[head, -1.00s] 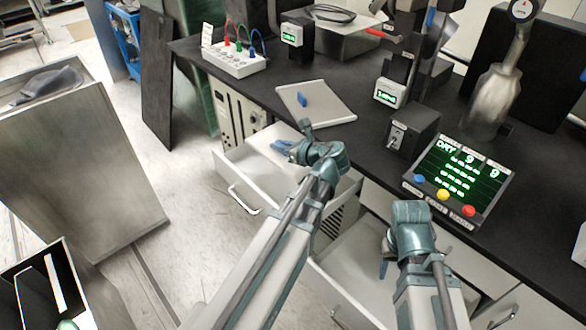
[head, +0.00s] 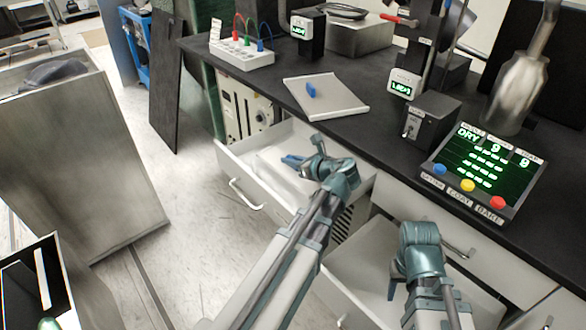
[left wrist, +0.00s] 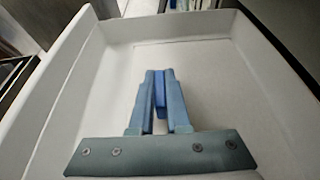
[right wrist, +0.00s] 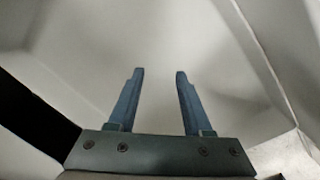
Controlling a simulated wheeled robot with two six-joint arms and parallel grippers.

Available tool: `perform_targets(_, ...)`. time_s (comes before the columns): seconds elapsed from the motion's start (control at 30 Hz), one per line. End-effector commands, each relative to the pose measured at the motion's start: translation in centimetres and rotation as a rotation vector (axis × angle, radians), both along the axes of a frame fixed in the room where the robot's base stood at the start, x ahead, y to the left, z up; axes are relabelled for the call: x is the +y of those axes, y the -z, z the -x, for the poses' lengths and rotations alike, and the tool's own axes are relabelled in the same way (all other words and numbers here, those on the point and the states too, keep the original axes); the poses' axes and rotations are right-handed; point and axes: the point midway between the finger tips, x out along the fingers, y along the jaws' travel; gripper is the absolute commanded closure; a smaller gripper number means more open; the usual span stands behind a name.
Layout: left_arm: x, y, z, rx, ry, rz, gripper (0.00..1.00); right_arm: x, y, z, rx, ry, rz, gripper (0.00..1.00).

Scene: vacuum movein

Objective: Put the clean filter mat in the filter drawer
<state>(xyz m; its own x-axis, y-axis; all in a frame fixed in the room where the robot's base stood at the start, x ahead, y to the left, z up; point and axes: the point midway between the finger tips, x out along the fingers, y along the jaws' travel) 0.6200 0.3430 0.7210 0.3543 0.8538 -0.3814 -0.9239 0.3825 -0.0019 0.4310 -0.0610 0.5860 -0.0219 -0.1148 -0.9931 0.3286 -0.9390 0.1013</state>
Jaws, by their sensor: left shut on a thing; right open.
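A white filter mat (head: 270,162) with a blue tab lies in or just above the floor of the open upper-left drawer (head: 236,158); I cannot tell if it touches. My left gripper (head: 297,163) is over this drawer, shut on the blue tab (left wrist: 160,92). In the left wrist view the mat (left wrist: 200,60) spreads beneath the fingers, inside the drawer walls. A second, greyer mat (head: 330,101) with a blue tab lies on the bench. My right gripper (right wrist: 158,100) is open and empty, over the lower-right open drawer (head: 350,262); its fingers are partly hidden in the head view.
The black bench (head: 395,135) carries a control panel (head: 484,165) with coloured buttons, a small dark switch box (head: 432,118), and a white block (head: 241,55) with coloured leads. A large metal bin (head: 85,170) stands at left. The floor before the drawers is clear.

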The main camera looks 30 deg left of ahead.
Motion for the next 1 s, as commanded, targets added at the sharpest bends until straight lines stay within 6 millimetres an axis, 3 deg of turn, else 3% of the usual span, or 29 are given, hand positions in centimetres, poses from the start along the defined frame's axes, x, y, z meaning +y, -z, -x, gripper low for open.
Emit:
perform_targets(0.03,0.0,1.3,0.0,0.000,0.000,0.000,1.00,0.0,1.3,0.0,0.000,0.000,0.001,0.50)
perform_targets(0.13,0.0,2.3,-0.3,0.000,0.000,0.000,1.00,-0.1,2.3,0.0,-0.001,-0.001,0.003,0.50)
perform_targets(0.57,0.0,2.6,-0.5,0.000,0.000,0.000,1.00,-0.1,2.6,0.0,-0.002,-0.001,0.005,0.50)
perform_targets(0.6,0.0,2.5,-0.5,0.000,0.000,0.000,0.82,-0.1,2.5,0.0,-0.002,-0.001,0.005,0.50)
perform_targets(0.73,0.0,2.4,-0.5,0.000,0.000,0.000,0.58,-0.1,2.4,0.0,-0.002,-0.001,0.005,0.50)
perform_targets(1.0,0.0,2.4,-0.5,0.000,0.000,0.000,0.55,-0.1,2.4,0.0,-0.002,-0.001,0.005,0.50)
